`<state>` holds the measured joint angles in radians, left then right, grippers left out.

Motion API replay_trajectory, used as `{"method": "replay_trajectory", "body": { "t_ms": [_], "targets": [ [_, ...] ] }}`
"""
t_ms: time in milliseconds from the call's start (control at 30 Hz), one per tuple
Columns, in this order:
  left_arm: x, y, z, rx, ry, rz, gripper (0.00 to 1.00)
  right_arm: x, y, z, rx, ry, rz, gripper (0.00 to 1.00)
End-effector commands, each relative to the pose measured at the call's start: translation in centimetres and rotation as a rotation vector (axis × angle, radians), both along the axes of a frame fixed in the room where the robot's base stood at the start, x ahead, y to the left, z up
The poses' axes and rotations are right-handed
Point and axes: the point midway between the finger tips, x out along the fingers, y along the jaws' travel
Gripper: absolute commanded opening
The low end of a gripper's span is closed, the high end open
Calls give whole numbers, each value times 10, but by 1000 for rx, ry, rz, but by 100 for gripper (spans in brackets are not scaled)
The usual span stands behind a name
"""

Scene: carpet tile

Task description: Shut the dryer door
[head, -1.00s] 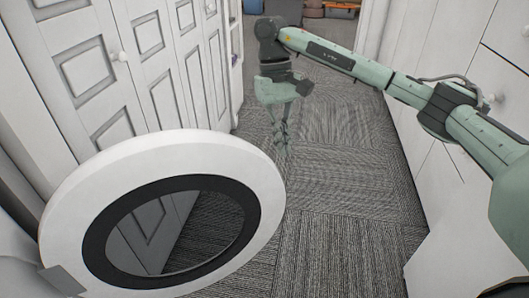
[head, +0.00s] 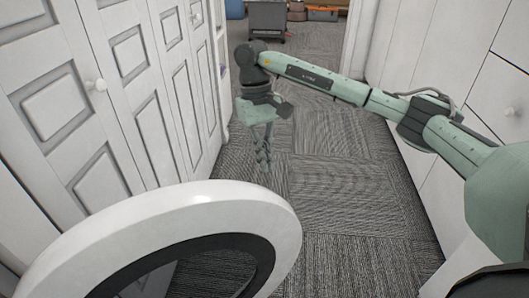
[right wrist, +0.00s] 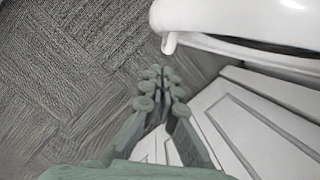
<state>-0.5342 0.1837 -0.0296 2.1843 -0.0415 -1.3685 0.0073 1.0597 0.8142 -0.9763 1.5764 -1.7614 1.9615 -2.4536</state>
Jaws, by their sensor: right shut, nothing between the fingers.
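The dryer door (head: 235,205) is a round white ring with a dark inner rim and a glass middle. It stands open at the lower left of the head view, its lower part cut off by the frame. In the right wrist view the white door edge (right wrist: 240,22) shows at the upper right. My right gripper (head: 264,168) is shut and empty, pointing down just beyond the door's far edge. In the right wrist view its fingertips (right wrist: 160,75) are together, below and apart from the door edge. The dryer body and my left gripper are not in view.
White panelled closet doors (head: 130,50) line the left side. White cabinets (head: 440,90) line the right. Grey carpet tile (head: 340,190) lies clear between them. A dark grey case (head: 267,20) and suitcases (head: 322,13) stand at the far end.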

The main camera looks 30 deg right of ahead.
Motion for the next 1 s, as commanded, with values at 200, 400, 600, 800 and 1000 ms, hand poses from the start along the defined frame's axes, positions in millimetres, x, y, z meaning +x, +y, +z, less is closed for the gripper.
{"method": "replay_trajectory", "body": {
  "t_ms": [200, 400, 600, 800, 1000],
  "targets": [
    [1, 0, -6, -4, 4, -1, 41, -13, 0, -47, 0, 5, 1, 0],
    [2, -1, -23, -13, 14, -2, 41, -38, 0, -55, 0, 1, 2, 0],
    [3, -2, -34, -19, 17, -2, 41, -53, 1, -56, 0, 0, 0, 0],
    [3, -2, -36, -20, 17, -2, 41, -55, 1, -56, 0, 0, 0, 0],
    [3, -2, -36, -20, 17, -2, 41, -55, 1, -56, 1, 0, -1, 0]
  ]
}}
